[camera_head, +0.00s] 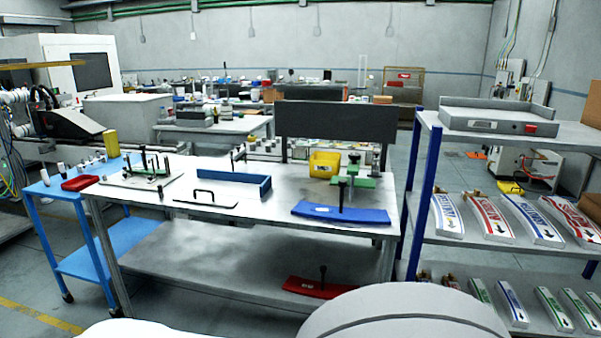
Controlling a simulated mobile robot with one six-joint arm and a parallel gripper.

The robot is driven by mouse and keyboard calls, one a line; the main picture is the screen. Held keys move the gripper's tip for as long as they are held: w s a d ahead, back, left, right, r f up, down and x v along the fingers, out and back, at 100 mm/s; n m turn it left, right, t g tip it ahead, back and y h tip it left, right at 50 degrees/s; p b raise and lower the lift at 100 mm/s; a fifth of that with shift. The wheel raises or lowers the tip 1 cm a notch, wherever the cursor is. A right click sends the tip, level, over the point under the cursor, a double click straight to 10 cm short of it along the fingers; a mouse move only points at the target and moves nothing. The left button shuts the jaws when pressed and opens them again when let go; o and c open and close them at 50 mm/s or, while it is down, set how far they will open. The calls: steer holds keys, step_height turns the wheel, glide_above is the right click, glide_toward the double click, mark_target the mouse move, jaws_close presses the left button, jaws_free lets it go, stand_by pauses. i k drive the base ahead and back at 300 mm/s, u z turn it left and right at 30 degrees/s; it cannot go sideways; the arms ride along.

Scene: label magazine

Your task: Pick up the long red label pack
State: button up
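Long white label packs with coloured print lie tilted side by side on the middle shelf of the rack at the right. Two of them have red print: one red label pack (492,219) is second from the left, between two blue-printed packs. The other red label pack (569,221) is at the right end of the row and has a black arrow. I cannot tell which of the two is the long one meant. My gripper is not in view.
The rack has a blue post (425,190) at its left and a grey tray (497,118) on top. Smaller packs (511,303) lie on its lower shelf. The metal workbench (190,215) at its left holds a blue curved plate (340,214) and a yellow bin (324,164).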

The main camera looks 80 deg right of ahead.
mark_target(583, 230)
steer(key=z, duration=0.05)
steer(key=k, duration=1.9)
steer(key=z, duration=3.55)
steer(key=i, duration=1.05)
steer(key=z, duration=0.05)
